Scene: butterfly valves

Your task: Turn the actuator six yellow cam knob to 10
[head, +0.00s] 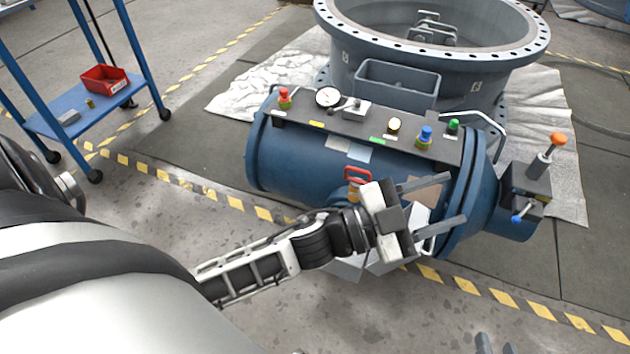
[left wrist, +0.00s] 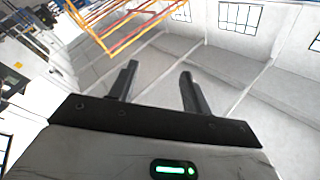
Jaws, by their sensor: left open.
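The blue actuator cylinder (head: 300,165) lies in front of the large flanged valve body, with a dark panel on top. My left gripper (head: 458,198) is open and empty, in front of and below the panel in the head view, apart from the yellow knob. The left wrist view shows its two fingers (left wrist: 158,85) apart with nothing between them. My right gripper (head: 497,347) shows only its fingertips at the bottom edge, apart and empty.
An orange-topped lever (head: 558,140) stands at the right end. A blue cart (head: 75,105) with a red bin stands at left.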

